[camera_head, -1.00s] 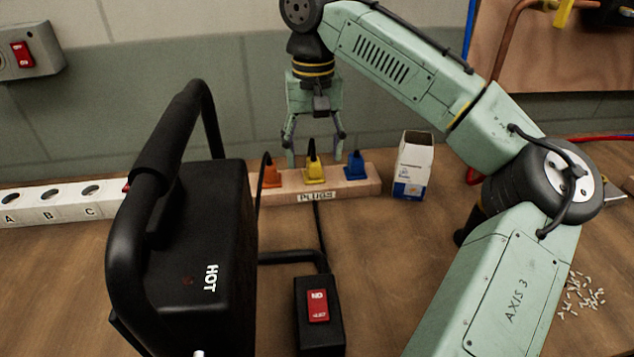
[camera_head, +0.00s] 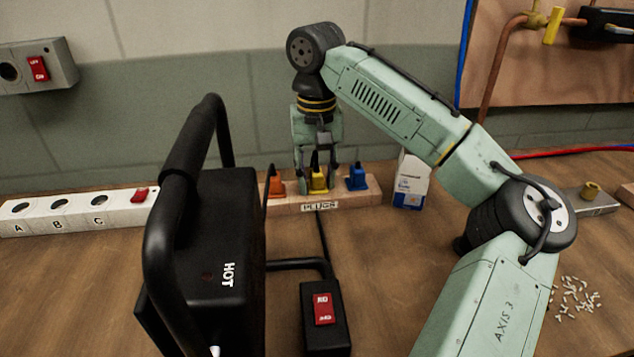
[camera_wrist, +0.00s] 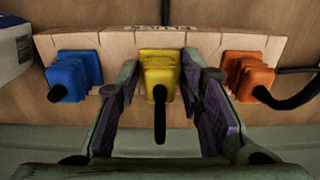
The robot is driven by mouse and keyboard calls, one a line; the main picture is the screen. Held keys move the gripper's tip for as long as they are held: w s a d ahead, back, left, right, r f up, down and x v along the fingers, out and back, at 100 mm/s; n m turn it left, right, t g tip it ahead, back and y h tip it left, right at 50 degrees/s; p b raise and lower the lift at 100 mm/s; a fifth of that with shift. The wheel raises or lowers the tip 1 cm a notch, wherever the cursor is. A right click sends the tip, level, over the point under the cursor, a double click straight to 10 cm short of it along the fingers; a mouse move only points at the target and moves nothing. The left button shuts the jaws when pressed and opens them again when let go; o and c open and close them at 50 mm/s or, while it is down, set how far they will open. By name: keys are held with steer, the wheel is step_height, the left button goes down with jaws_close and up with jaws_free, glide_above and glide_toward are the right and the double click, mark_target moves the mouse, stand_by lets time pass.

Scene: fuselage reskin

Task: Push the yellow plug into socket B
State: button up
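The yellow plug (camera_head: 318,180) sits upright in the middle of the wooden plug holder (camera_head: 340,201). My gripper (camera_head: 316,184) is down over it, with one finger on each side. In the wrist view the yellow plug (camera_wrist: 160,72) stands between the fingertips of my gripper (camera_wrist: 161,75). The fingers are apart, with narrow gaps to the plug; contact at the tips is unclear. Socket B (camera_head: 60,204) is the middle round hole on the white power strip (camera_head: 129,212) at the left, and it is empty.
An orange plug (camera_head: 276,184) and a blue plug (camera_head: 357,178) flank the yellow one closely. A black heater-like box (camera_head: 215,265) marked HOT, with a tall handle, stands in front, between strip and holder. A small carton (camera_head: 411,182) stands right of the holder.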

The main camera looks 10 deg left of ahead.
mark_target(317, 171)
steer(key=c, duration=0.6)
steer(key=shift+c, duration=0.2)
steer(key=shift+r, duration=0.2)
steer(key=shift+r+p, duration=0.3)
steer(key=shift+p, duration=0.15)
steer(key=shift+r+p, duration=0.9)
steer(key=shift+p, duration=0.05)
steer(key=shift+r+p, duration=1.3)
steer(key=shift+r, duration=0.15)
